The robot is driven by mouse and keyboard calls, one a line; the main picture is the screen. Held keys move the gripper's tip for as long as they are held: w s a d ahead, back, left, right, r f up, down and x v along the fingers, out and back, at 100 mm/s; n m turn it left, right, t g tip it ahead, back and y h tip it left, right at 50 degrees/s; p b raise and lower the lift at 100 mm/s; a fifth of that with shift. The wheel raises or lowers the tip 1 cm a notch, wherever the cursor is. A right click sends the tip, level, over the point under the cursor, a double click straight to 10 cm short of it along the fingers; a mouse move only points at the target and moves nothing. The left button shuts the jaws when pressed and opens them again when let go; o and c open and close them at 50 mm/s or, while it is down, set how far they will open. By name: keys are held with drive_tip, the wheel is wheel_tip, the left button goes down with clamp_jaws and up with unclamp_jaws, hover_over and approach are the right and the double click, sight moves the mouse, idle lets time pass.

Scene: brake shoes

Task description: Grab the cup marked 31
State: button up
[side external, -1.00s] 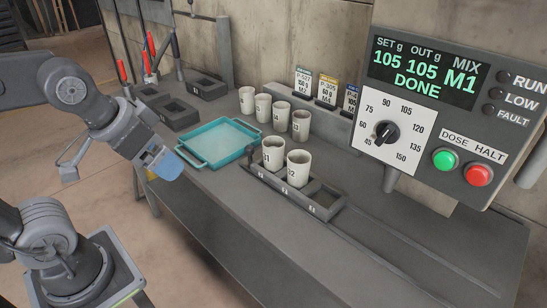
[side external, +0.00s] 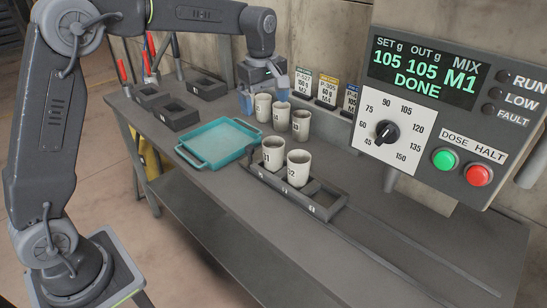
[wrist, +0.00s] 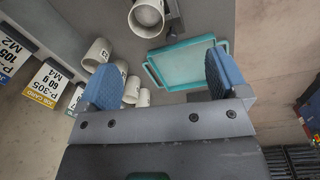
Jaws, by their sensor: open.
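Two cream cups stand upright in the dark rack (side external: 322,212) on the bench. The left cup (side external: 273,155) has a mark ending in 1; its first digit is hard to read. The right cup (side external: 298,168) seems marked 32. My gripper (side external: 262,98), with blue fingers, is over the left end of this row and partly hides the leftmost cup. In the wrist view my gripper (wrist: 163,68) is open and empty.
A teal tray (side external: 218,143) lies left of the rack; it also shows in the wrist view (wrist: 186,64). Dark square holders (side external: 177,114) stand at the back left. Job cards (side external: 302,85) stand behind the cups. The control panel (side external: 440,110) is at the right. The front right bench is clear.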

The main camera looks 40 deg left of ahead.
sight(274, 149)
drive_tip(key=w+f, duration=0.1)
drive_tip(key=f, duration=0.4)
drive_tip(key=w+f+n, duration=0.1)
drive_tip(key=f, duration=0.5)
drive_tip(key=w+f+n, duration=0.1)
drive_tip(key=f, duration=0.5)
drive_tip(key=shift+w+a+f+g, duration=0.2)
drive_tip(key=shift+w+a+g, duration=0.2)
drive_tip(key=c, duration=1)
drive_tip(key=shift+c, duration=0.4)
drive_tip(key=shift+r, duration=0.25)
